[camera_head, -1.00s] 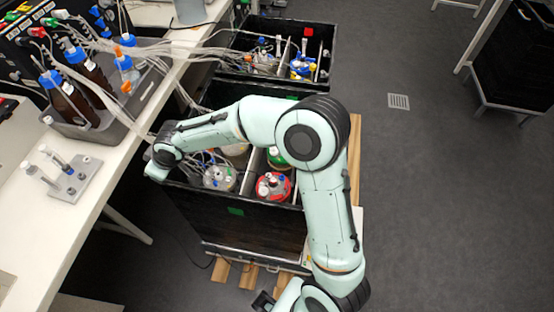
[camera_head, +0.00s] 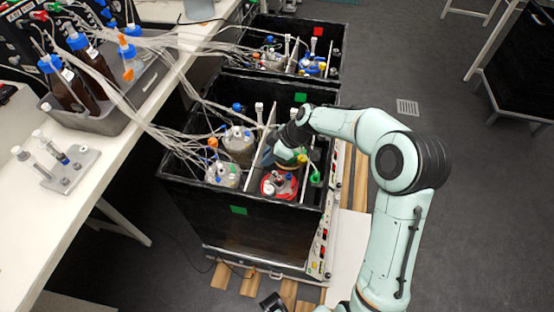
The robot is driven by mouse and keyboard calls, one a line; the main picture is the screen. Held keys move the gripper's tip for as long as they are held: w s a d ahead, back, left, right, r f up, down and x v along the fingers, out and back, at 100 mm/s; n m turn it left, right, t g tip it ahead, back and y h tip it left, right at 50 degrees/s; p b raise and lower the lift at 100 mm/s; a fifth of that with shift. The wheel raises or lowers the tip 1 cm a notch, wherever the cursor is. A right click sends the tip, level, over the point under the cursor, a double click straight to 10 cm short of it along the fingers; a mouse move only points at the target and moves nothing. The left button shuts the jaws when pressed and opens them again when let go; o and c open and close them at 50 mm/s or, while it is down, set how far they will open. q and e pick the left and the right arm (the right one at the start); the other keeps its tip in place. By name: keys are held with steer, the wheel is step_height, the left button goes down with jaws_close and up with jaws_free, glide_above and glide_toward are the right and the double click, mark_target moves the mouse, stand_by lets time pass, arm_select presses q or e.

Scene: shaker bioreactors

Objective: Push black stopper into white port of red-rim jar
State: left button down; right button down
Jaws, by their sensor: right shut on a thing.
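The red-rim jar (camera_head: 279,186) stands in the front right compartment of the near black box. Several small fittings show on its lid, among them white and dark ones. The white port is too small to single out. My right gripper (camera_head: 287,157) is over that compartment, pointing down just behind the red-rim jar. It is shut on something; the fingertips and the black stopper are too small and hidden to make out. A dark piece at the bottom edge (camera_head: 272,303) may be my left gripper; its jaws cannot be read.
The near black box (camera_head: 240,235) has a divider and holds several other jars with upright fittings and tubes. Tubing runs from the bench (camera_head: 100,170) at left into it. A second black box (camera_head: 265,82) stands behind.

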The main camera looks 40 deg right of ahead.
steer(key=d, duration=0.1)
steer(key=n, duration=0.1)
steer(key=d+f+b, duration=0.1)
steer(key=shift+s+d+f+g, duration=0.1)
steer(key=shift+s+d+g, duration=0.2)
steer(key=shift+s, duration=0.05)
steer(key=b, duration=0.2)
glide_above(277, 173)
steer(key=shift+f, duration=2.05)
steer(key=shift+f+b, duration=1.1)
steer(key=shift+b, duration=0.2)
steer(key=c, duration=0.9)
jaws_free()
